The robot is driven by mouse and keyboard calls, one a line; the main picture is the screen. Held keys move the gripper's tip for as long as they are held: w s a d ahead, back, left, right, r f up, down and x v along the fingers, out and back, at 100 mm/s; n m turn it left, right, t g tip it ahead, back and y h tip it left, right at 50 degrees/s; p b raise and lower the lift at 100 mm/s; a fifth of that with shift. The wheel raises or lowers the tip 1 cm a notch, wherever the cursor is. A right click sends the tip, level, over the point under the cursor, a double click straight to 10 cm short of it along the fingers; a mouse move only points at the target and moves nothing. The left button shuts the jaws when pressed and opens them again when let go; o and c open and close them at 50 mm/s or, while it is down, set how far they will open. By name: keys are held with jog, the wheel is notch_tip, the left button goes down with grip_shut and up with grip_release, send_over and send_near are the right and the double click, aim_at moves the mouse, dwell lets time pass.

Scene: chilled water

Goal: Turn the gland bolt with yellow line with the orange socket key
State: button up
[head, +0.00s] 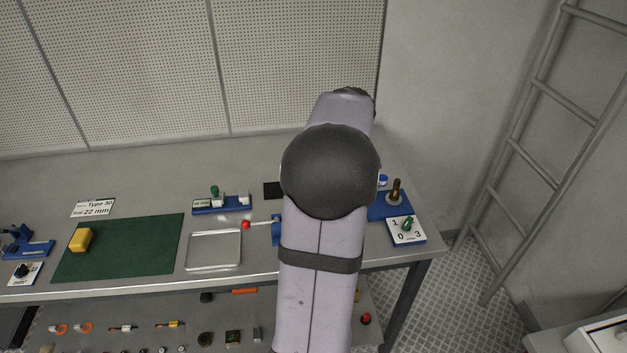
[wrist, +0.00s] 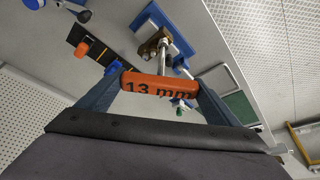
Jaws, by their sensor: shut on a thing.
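In the wrist view my gripper (wrist: 158,92) is shut on the orange socket key (wrist: 158,86), which carries the marking "13 mm" and lies across between the two fingers. A brass gland fitting (wrist: 150,46) with a bright metal shaft (wrist: 178,42) shows just beyond the key, on a blue mount. I cannot tell whether the key touches it. The key's socket end is not clearly visible, and no yellow line can be made out on a bolt. In the head view my arm hides the gripper, the key and the gland.
In the head view, a blue base with a brass post (head: 395,192) and a numbered dial plate (head: 406,230) stand at the bench's right. A metal tray (head: 214,267), a green mat (head: 118,262) with a yellow block (head: 80,240), and a red-knobbed lever (head: 246,225) lie left of my arm.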

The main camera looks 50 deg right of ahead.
jog(key=shift+m+h, duration=0.3)
jog(key=shift+m, duration=0.4)
jog(key=shift+m, duration=0.6)
jog(key=shift+m+g+h, duration=0.3)
jog(key=shift+m+h, duration=0.1)
jog(key=shift+m, duration=0.3)
jog(key=shift+m+h, duration=0.3)
jog(key=shift+m, duration=0.3)
